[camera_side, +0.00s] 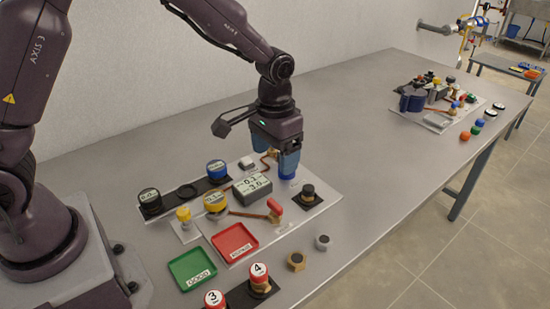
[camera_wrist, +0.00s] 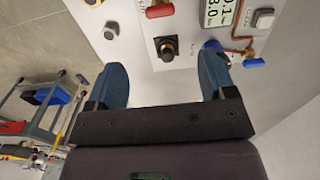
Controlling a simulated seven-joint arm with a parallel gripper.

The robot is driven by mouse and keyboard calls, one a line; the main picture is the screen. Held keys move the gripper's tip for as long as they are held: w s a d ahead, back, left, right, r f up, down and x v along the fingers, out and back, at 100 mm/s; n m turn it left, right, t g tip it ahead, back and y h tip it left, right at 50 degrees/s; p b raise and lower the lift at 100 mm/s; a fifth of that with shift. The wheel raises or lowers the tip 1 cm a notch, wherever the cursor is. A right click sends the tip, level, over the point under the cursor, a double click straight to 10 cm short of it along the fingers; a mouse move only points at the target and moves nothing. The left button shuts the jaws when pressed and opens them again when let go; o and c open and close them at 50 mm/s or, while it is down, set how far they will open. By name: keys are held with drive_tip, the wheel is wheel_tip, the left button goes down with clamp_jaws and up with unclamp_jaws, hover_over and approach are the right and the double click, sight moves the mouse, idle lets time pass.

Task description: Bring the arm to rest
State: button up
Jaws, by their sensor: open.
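My gripper (camera_side: 276,155) hangs from my arm above the back right part of the white exchanger board (camera_side: 325,191). In the wrist view its two blue fingers stand wide apart with nothing between the tips (camera_wrist: 163,68). A blue part (camera_wrist: 211,45) on the board is partly hidden behind the right finger; I cannot tell whether they touch.
A green tray (camera_side: 192,268) and a red tray (camera_side: 235,243) lie in front. Another equipment group (camera_side: 435,98) stands far right. The table between is clear.

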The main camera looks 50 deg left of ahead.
drive_tip(key=s+a+r+t, duration=0.2)
drive_tip(key=s+r, duration=0.7)
drive_tip(key=s, duration=0.1)
drive_tip(key=s+a+r+t, duration=0.2)
drive_tip(key=s+r+t, duration=0.1)
drive_tip(key=s+r, duration=0.6)
drive_tip(key=shift+s+a+t, duration=0.25)
drive_tip(key=shift+s+t, duration=0.05)
drive_tip(key=shift+s, duration=0.65)
idle(3.6)
